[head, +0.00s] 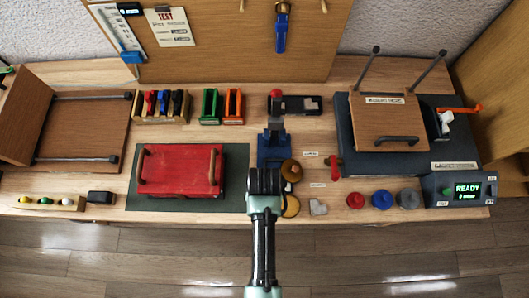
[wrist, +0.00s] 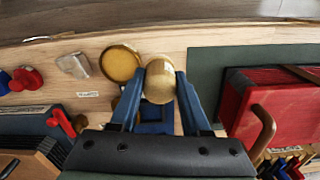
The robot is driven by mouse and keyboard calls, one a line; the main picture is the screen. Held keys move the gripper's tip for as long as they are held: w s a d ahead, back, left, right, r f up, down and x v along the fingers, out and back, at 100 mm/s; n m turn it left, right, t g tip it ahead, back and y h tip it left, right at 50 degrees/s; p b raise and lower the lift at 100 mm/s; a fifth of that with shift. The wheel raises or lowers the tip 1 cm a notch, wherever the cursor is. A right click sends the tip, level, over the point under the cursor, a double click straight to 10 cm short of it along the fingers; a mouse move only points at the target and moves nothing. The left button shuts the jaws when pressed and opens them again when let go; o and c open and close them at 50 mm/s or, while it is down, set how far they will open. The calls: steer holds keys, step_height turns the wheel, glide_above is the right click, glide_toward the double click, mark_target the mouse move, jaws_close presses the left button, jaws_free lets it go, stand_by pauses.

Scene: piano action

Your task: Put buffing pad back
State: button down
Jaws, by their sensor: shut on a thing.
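My gripper (head: 265,180) reaches over the front middle of the table. In the wrist view its two blue fingers (wrist: 168,98) are shut on a round tan-gold piece, which I take to be the buffing pad (wrist: 159,82). The pad is hidden behind my gripper in the head view. A flat gold disc (wrist: 120,63) lies just left of the held pad in the wrist view; it also shows in the head view (head: 291,207), right of my gripper. I cannot tell whether pad and disc touch.
A brown-gold round piece (head: 291,170) and a blue stand (head: 273,147) are close behind my gripper. A red box (head: 180,170) on a dark green mat (head: 240,194) is at left. A grey block (head: 318,207) and coloured knobs (head: 382,200) are at right.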

steer(key=shift+f, duration=2.6)
steer(key=shift+f, duration=0.2)
steer(key=shift+c, duration=1.9)
jaws_free()
steer(key=shift+r, duration=0.15)
